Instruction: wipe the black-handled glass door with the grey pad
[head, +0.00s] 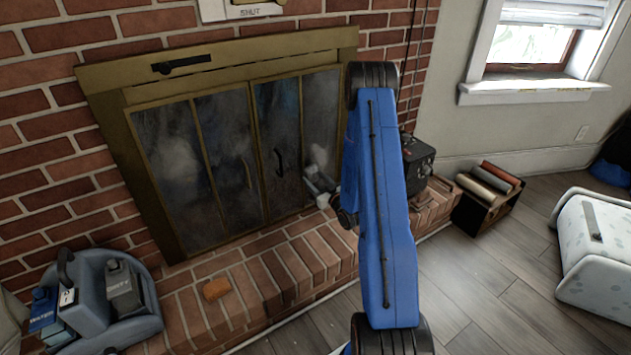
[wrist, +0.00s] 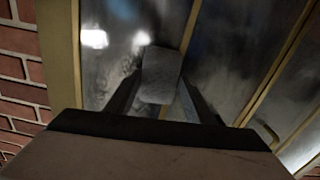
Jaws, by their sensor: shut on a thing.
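The fireplace has a brass frame and folding glass doors. The black-handled door (head: 292,115) is the right one; its dark curved handle (head: 279,163) sits beside a brass-coloured handle (head: 247,173) on the left door. The right door's glass looks dark with hazy patches. My gripper (head: 318,186) is low in front of its right panel, partly hidden by my blue arm. In the wrist view my gripper is shut on the grey pad (wrist: 161,72), which shows between the fingertips against the glass. Whether the pad touches the glass I cannot tell.
A blue-grey caddy (head: 140,320) with bottles stands at the left. A black box (head: 418,155), a crate of rolls (head: 488,215) and a patterned white bin (head: 600,260) are at right.

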